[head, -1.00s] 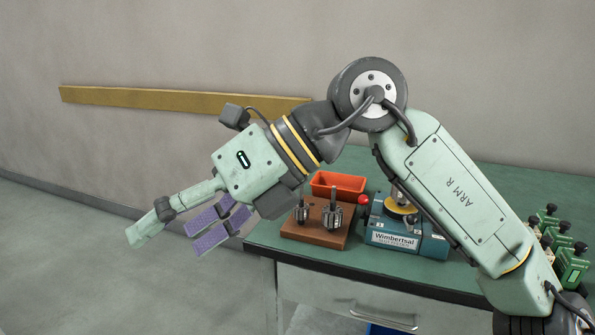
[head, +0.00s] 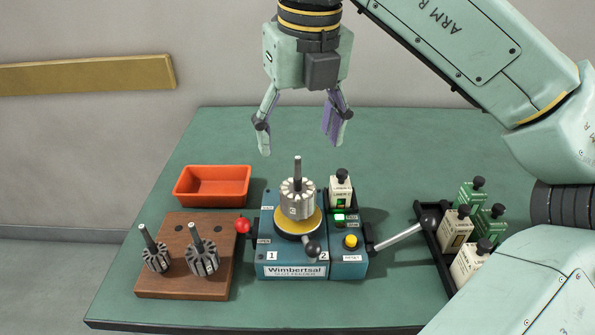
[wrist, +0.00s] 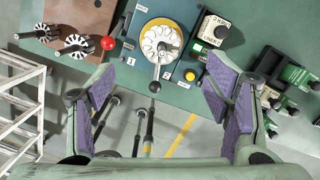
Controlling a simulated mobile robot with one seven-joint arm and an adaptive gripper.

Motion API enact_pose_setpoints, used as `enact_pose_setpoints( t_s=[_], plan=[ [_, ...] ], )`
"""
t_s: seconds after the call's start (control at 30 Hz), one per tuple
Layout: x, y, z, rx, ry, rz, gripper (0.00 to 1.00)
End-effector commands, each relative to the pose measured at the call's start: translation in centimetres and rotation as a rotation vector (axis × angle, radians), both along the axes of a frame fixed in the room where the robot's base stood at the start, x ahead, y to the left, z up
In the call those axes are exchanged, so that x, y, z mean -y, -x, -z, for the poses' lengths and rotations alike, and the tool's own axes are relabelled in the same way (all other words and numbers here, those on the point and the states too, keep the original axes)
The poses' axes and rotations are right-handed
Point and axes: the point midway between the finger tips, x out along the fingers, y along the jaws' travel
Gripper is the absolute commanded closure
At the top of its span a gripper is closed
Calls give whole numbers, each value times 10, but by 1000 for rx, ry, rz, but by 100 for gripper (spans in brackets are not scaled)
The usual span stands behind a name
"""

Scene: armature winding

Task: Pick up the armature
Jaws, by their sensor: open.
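A grey slotted armature (head: 298,203) with an upright shaft sits on the yellow disc of the blue winding machine (head: 292,270). In the wrist view this armature (wrist: 161,42) shows from above on the disc. Two more armatures, a smaller one (head: 155,259) and a larger one (head: 202,260), stand tilted in the wooden block (head: 184,285) at the left. My gripper (head: 300,146) points down above the machine, fingers spread and empty. Its tips look a little above the shaft top, apart from it. The wrist view shows its purple pads (wrist: 165,100) wide apart.
An orange bin (head: 213,187) lies behind the wooden block. A red-knobbed lever (head: 243,226) and a black-knobbed lever (head: 400,235) stick out beside the machine. A cream bottle (head: 340,191) stands on its right part. A black tray (head: 432,252) holds several bottles. The rear green table (head: 430,140) is clear.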

Motion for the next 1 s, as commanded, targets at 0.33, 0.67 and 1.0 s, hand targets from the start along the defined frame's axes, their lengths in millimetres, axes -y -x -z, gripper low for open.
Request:
enact_pose_setpoints(
  t_s=[0.33,0.67,1.0],
  plan=[
    [-2,-7,46,-1,-1,0,29],
    [-4,-15,78,-5,-3,-3,29],
    [-5,-20,106,0,-1,0,29]
  ],
)
